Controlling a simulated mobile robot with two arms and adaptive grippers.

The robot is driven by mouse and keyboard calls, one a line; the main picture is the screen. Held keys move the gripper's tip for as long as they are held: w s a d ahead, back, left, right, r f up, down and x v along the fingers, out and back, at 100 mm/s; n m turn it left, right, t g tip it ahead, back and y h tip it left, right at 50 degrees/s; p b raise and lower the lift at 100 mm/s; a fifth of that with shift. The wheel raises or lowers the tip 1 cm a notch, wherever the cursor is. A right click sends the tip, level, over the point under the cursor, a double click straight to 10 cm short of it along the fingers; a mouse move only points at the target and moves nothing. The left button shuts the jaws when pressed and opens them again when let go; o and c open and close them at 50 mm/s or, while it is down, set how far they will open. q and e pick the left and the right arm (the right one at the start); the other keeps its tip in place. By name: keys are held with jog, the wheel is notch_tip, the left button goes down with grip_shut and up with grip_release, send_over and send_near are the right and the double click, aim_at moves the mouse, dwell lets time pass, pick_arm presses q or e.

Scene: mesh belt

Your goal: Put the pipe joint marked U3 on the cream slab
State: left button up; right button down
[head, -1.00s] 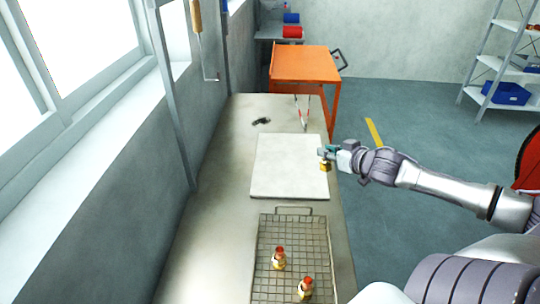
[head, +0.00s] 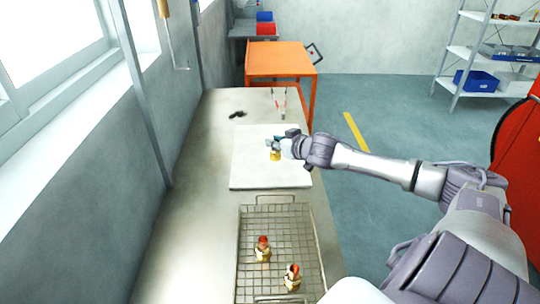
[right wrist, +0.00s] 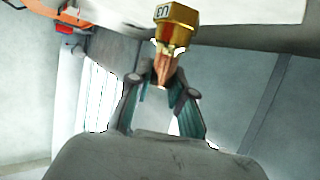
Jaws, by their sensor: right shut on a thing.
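The pipe joint (head: 275,156) is a brass-coloured hex fitting with a red-copper part. In the right wrist view the joint (right wrist: 174,22) shows a white label that reads as U3 upside down. My right gripper (head: 278,145) is shut on it, and in the wrist view its fingers (right wrist: 165,82) close on the copper end. The joint is over the cream slab (head: 252,172), a flat square on the bench; I cannot tell the exact gap below it. My left gripper is not in view.
A wire mesh basket (head: 242,240) in front of the slab holds two similar fittings (head: 262,248). A dark small item (head: 237,114) and a red-and-white tool (head: 281,104) lie behind the slab. An orange cart (head: 280,58) stands beyond. The bench's left side is clear.

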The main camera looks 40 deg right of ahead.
aim_at(275, 156)
jog(key=f, duration=0.1)
jog(key=w+f, duration=0.1)
jog(key=f, duration=0.2)
jog(key=shift+w+a+f+p, duration=0.35)
jog(key=shift+w+a+p, duration=0.05)
jog(key=shift+f, duration=0.3)
jog(key=shift+f, duration=0.1)
jog(key=c, duration=1)
grip_release()
jog(key=shift+c, duration=0.2)
jog(key=shift+s, duration=0.5)
jog(key=v, duration=1.1)
jog(key=shift+r+p, duration=0.35)
